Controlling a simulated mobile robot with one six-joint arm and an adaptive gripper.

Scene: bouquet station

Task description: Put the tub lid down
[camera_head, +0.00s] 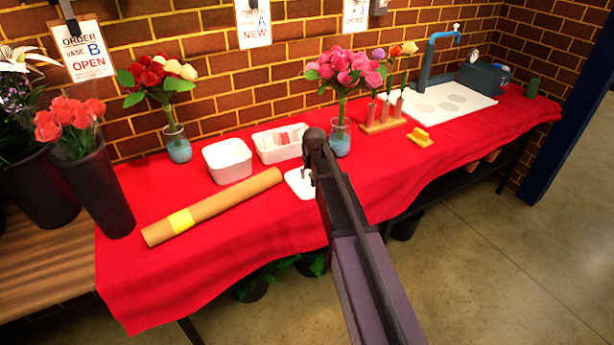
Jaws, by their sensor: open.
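The white tub lid (296,188) appears to lie flat on the red cloth near the middle of the table. My arm hides its right part. My gripper (309,180) is over the lid, pointing down, with its jaws open. I cannot tell whether the fingertips touch the lid. A second white tub (279,155) behind the lid is open and holds small pale and reddish items.
A long brown paper roll (215,205) lies to the left. A vase with pink flowers (340,140) stands close right of my gripper.

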